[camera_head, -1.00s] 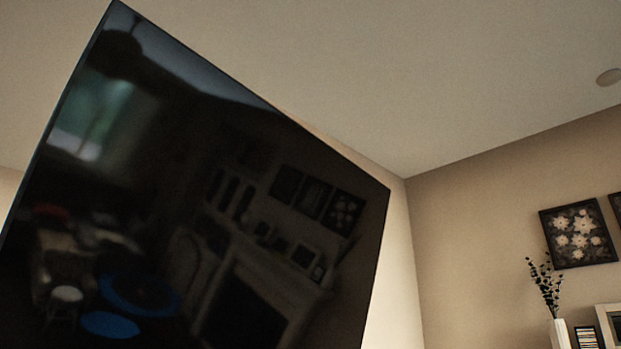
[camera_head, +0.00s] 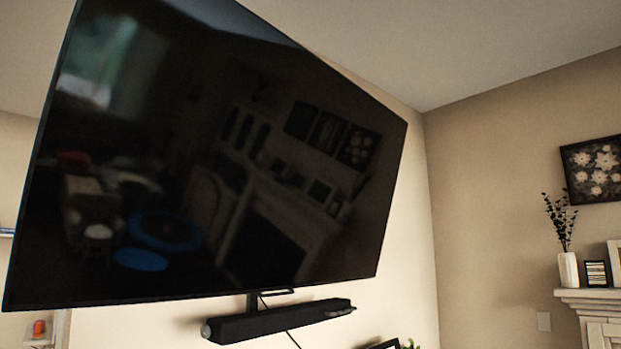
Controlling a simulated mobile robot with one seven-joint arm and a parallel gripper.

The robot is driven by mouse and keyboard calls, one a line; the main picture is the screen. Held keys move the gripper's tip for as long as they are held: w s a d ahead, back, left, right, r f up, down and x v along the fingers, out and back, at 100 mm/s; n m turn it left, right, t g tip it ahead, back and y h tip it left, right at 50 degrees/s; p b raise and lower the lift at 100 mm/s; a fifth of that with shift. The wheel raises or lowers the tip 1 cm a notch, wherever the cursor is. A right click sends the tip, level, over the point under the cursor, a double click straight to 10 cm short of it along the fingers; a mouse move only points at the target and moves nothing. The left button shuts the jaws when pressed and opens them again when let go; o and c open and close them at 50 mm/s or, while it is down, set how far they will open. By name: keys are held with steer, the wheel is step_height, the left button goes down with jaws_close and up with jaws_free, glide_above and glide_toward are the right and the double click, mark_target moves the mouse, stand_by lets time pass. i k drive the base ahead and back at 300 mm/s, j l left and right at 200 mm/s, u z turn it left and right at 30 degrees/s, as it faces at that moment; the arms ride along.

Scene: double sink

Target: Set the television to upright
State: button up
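The television (camera_head: 220,170) is a large, thin, dark screen that fills the left and middle of the head view. Its screen is off and reflects the room. It looks tilted, with its lower edge sloping and its upper left part cut off by the picture's top. A short dark stand or mount (camera_head: 270,299) shows under its lower edge. My gripper is not in view.
A black soundbar (camera_head: 275,322) is below the television, with a cable hanging past it. A mantel (camera_head: 590,297) at right holds a white vase (camera_head: 567,269) with dark sprigs and small frames. A flower picture (camera_head: 594,170) hangs above.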

mark_target(182, 150)
steer(key=i+u, duration=0.15)
steer(key=i, duration=0.7)
steer(key=i+l+u, duration=0.15)
steer(key=i, duration=0.75)
